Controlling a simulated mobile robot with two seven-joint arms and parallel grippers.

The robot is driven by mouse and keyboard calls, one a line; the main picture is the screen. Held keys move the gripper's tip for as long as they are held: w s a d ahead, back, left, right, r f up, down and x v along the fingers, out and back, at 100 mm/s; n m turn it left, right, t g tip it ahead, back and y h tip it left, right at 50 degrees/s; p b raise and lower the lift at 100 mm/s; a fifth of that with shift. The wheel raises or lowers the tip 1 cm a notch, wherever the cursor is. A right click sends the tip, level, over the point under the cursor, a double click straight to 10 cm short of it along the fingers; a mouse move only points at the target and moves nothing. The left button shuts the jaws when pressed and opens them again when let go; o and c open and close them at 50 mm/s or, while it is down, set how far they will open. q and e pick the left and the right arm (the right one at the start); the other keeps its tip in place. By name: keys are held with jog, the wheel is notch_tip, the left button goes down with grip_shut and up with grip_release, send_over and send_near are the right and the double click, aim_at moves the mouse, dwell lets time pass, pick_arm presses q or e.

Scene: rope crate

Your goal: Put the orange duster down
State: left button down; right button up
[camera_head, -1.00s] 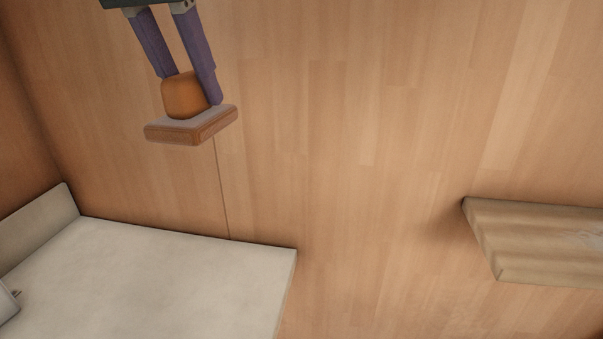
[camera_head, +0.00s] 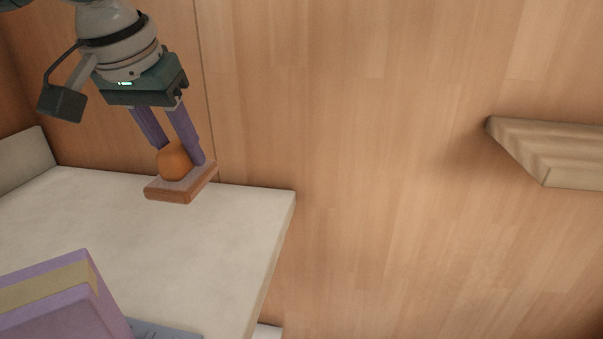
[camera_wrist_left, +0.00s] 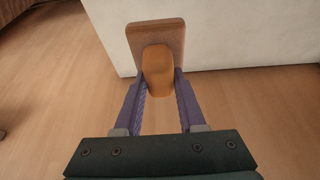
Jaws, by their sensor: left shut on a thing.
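The orange duster (camera_head: 174,163) has a rounded orange grip on a flat brown block. In the head view it is held at the upper left, in front of or over the pale surface (camera_head: 180,240); I cannot tell whether the block touches it. My left gripper (camera_head: 184,158) is shut on the orange grip, with one purple finger at each side. In the left wrist view the duster (camera_wrist_left: 157,68) sits between the fingertips, its block overlapping the pale surface (camera_wrist_left: 230,35). My right gripper is not in view.
A purple box (camera_head: 60,300) with a yellowish band is at the lower left, beside a bluish flat item (camera_head: 160,330). A wooden shelf (camera_head: 545,150) juts out at the right. Most of the pale surface between box and duster is bare.

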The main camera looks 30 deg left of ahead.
aim_at(164, 163)
pick_arm(q)
notch_tip(164, 163, down, 9)
jog(key=shift+f+b, duration=0.1)
jog(key=shift+b, duration=0.6)
jog(key=c, duration=0.5)
grip_release()
jog(key=p+v, duration=0.2)
jog(key=v, duration=1)
jog(key=shift+p, duration=0.35)
jog(key=shift+w, duration=0.1)
